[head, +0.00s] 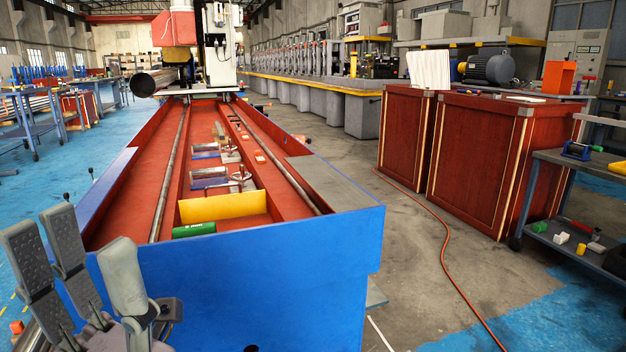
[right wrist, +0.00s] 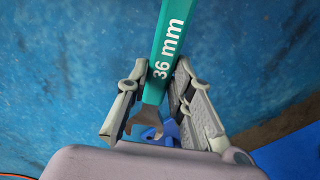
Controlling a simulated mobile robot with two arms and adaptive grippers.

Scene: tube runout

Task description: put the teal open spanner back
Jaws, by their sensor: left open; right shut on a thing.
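The teal open spanner (right wrist: 169,52) shows in the right wrist view, marked "36 mm", with its grey open jaw end (right wrist: 146,117) between my fingers. My right gripper (right wrist: 158,92) is shut on it near that end. The spanner's other end runs out of the top of the picture. Blue floor shows behind it. The spanner and my right gripper do not show in the head view. My left gripper (head: 85,265) is at the lower left of the head view, fingers spread and empty, in front of the blue end of the long machine bed (head: 240,283).
A green cylinder (head: 194,230) and a yellow plate (head: 222,206) lie in the bed. Red wooden crates (head: 476,165) stand at right, beside a grey cart (head: 583,185) with small items. An orange hose (head: 450,258) crosses the floor. Open floor lies between bed and crates.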

